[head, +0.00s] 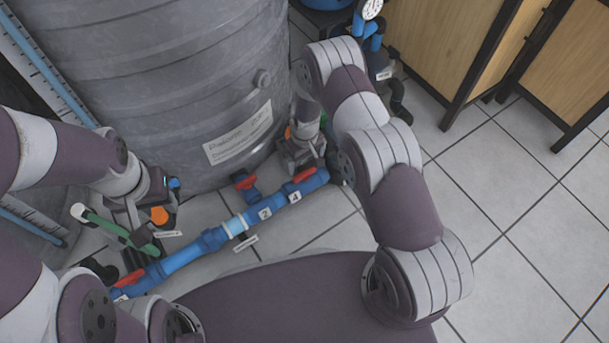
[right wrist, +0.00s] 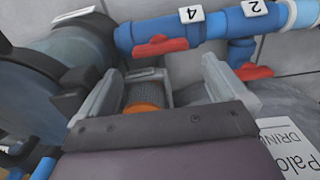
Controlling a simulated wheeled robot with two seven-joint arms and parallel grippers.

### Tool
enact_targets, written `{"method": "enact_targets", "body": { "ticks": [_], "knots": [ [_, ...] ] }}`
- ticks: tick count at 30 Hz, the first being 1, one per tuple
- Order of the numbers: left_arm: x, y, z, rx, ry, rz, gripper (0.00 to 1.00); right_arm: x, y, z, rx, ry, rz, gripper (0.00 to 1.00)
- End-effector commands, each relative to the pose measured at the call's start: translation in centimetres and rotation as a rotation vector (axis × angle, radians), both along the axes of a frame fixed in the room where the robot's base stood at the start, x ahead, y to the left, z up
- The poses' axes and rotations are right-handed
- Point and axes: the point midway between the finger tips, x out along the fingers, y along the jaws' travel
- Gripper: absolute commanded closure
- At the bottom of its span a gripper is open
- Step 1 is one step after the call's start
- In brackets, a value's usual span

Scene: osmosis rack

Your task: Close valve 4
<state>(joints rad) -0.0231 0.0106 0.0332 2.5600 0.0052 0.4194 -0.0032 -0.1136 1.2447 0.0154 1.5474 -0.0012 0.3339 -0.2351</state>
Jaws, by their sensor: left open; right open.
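Valve 4 has a red handle (head: 304,174) at the right end of the blue pipe (head: 185,256), beside the label 4 (head: 294,197). In the right wrist view its red handle (right wrist: 160,46) lies roughly along the pipe, just beyond the fingertips. My right gripper (head: 305,165) is open, close to this handle, and hides part of that pipe end. In the right wrist view its two fingers (right wrist: 165,80) are apart, with nothing held between them. I cannot tell whether they touch the handle. My left gripper (head: 145,225) is open near the left part of the pipe.
A second red handle (head: 245,182) sits on a branch near label 2 (head: 264,213). Another red handle (head: 128,278) is at the pipe's left end. A large grey tank (head: 150,80) stands behind the pipe. An orange-ended part (right wrist: 143,100) shows between my right fingers. Tiled floor (head: 520,220) is clear at right.

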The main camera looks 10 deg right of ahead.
Motion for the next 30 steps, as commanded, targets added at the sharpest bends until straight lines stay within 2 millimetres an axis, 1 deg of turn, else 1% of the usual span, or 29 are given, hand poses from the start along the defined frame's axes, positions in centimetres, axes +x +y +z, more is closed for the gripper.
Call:
{"method": "enact_targets", "body": {
  "ticks": [1, 3, 7, 9, 12, 19, 20, 21, 23, 24, 30],
  "knots": [
    [0.0, 0.0, -1.9, 0.0, 0.0, 0.0, 0.57, 0.0, 0.0, -2.4, 0.0, 0.001, 0.0, 0.0],
    [0.0, 0.0, -2.9, 0.0, 0.0, 0.0, 0.57, 0.0, 0.0, -4.1, 0.0, 0.001, -0.001, 0.0],
    [0.0, 0.0, -4.3, 0.0, 0.0, 0.0, 0.57, 0.0, 0.0, -6.2, 0.0, 0.0, -0.001, 0.0],
    [0.0, 0.0, -4.6, 0.0, 0.0, 0.0, 0.57, 0.0, 0.0, -6.9, -0.001, -0.001, -0.001, 0.0],
    [0.0, 0.0, -4.8, 0.0, 0.0, 0.0, 0.57, 0.0, 0.0, -7.3, -0.001, -0.001, -0.001, 0.0],
    [0.0, 0.0, -4.7, 0.0, 0.0, 0.0, 0.57, 0.0, 0.0, -7.2, -0.001, -0.001, -0.002, 0.0],
    [0.0, 0.0, -4.7, 0.0, 0.0, 0.0, 0.57, 0.0, 0.0, -7.2, -0.001, -0.001, -0.002, 0.03],
    [0.0, 0.0, -4.7, 0.0, 0.0, 0.0, 0.57, 0.0, 0.0, -7.2, -0.001, -0.001, -0.002, 0.16],
    [0.0, 0.0, -4.7, 0.0, 0.0, 0.0, 0.57, 0.0, 0.0, -7.2, -0.001, -0.001, -0.002, 0.36],
    [0.0, 0.0, -4.7, 0.0, 0.0, 0.0, 0.57, 0.0, 0.0, -7.2, -0.001, -0.001, -0.002, 0.39],
    [0.0, 0.0, -4.6, 0.0, 0.0, 0.0, 0.57, 0.0, 0.0, -7.2, -0.001, -0.001, -0.011, 0.39]
  ]
}}
